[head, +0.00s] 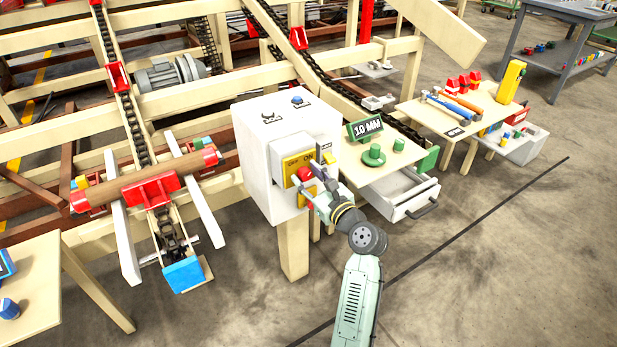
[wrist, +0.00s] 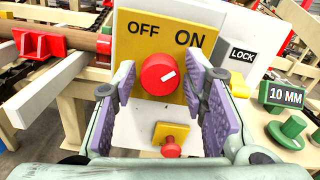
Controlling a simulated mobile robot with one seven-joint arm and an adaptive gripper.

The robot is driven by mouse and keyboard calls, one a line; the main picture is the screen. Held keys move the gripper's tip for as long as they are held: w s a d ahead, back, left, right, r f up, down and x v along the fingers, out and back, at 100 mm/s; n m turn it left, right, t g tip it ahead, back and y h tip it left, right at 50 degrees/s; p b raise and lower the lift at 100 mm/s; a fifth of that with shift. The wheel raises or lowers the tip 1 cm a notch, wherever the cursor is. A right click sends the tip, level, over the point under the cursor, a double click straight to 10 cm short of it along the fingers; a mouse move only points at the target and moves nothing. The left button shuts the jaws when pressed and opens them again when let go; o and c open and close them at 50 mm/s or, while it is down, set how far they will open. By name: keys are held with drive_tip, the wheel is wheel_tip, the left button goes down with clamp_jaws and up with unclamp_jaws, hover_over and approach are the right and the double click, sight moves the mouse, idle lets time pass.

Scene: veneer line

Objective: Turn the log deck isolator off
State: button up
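The isolator is a red round knob (wrist: 158,74) on a yellow plate (wrist: 140,42) marked OFF at left and ON at right. The knob's white mark points up and right, toward ON. The plate is on the front of a white cabinet (head: 262,160) in the head view, where the red knob (head: 304,173) is partly covered. My gripper (wrist: 163,100) is open, with purple-padded fingers to either side of the knob and a gap on both sides. In the head view my gripper (head: 312,190) is close to the cabinet front. I cannot tell its exact depth to the knob.
Below the knob is a small yellow plate with a smaller red knob (wrist: 171,150). A LOCK label (wrist: 243,54) is to the right. A table with a 10 MM sign (head: 366,128) and an open drawer (head: 400,195) stands close on the right. The front floor is clear.

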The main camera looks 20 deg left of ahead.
drive_tip(key=c, duration=0.8)
drive_tip(key=shift+c, duration=0.2)
drive_tip(key=shift+n, duration=0.5)
drive_tip(key=n+b, duration=0.1)
drive_tip(key=n, duration=0.2)
drive_tip(key=shift+n, duration=0.4)
drive_tip(key=n+b, duration=0.1)
drive_tip(key=n, duration=0.3)
drive_tip(key=shift+f+n+b, duration=0.15)
drive_tip(key=shift+n+b, duration=0.15)
drive_tip(key=shift+b, duration=0.1)
drive_tip(key=n+b, duration=0.2)
drive_tip(key=n, duration=0.2)
drive_tip(key=shift+b, duration=0.35)
drive_tip(key=shift+n+b, duration=1.25)
drive_tip(key=shift+n, duration=0.95)
